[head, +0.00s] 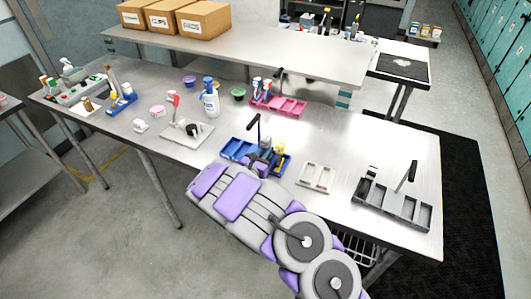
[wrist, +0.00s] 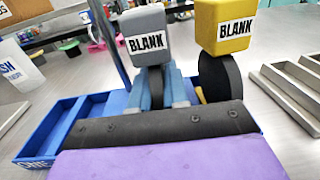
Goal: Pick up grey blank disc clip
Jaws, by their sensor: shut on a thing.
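The grey blank disc clip (wrist: 146,42) has a grey block labelled BLANK above a dark disc that is partly hidden. In the wrist view my gripper (wrist: 164,90) is shut on it, with the fingers around its lower part. A yellow blank clip (wrist: 223,27) with a black disc stands just to the right. Both are at the blue tray (wrist: 62,118), which also shows in the head view (head: 236,149). My gripper (head: 262,164) covers part of that tray, and I cannot tell whether the grey clip still touches it.
A small metal tray (head: 316,177) lies right of the blue tray, and a grey tray (head: 395,205) with an upright post stands farther right. A pink tray (head: 278,106) and a spray bottle (head: 211,101) are behind. Upright post (head: 254,128) rises from the blue tray.

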